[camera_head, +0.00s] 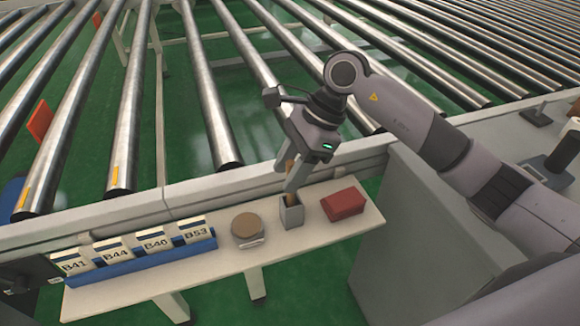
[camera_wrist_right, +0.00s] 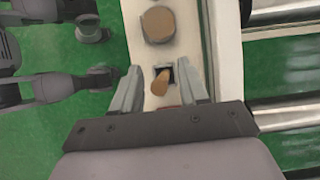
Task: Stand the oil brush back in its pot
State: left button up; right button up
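The oil brush (camera_head: 289,168) has a tan wooden handle. Its lower part is inside the small grey square pot (camera_head: 291,214), and the handle rises up between my fingers. My right gripper (camera_head: 293,180) is right above the pot, pointing down. In the right wrist view, the brush handle (camera_wrist_right: 161,84) leans a little in the dark opening of the pot (camera_wrist_right: 163,68). The fingers of my right gripper (camera_wrist_right: 161,92) stand apart on both sides of it, with gaps visible. The brush's lower end is hidden in the pot. My left gripper is not seen.
The pot stands on a narrow pale shelf (camera_head: 230,264) along the roller conveyor. A round brown-topped tin (camera_head: 246,227) is left of it, a red box (camera_head: 343,204) right. A blue rack (camera_head: 150,260) of labelled cards lies farther left. A grey cabinet (camera_head: 430,240) stands right.

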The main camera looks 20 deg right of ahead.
jog(key=shift+r, duration=0.1)
jog(key=shift+r, duration=0.2)
jog(key=v, duration=1.1)
jog(key=shift+d+r, duration=0.2)
jog(key=shift+r, duration=0.15)
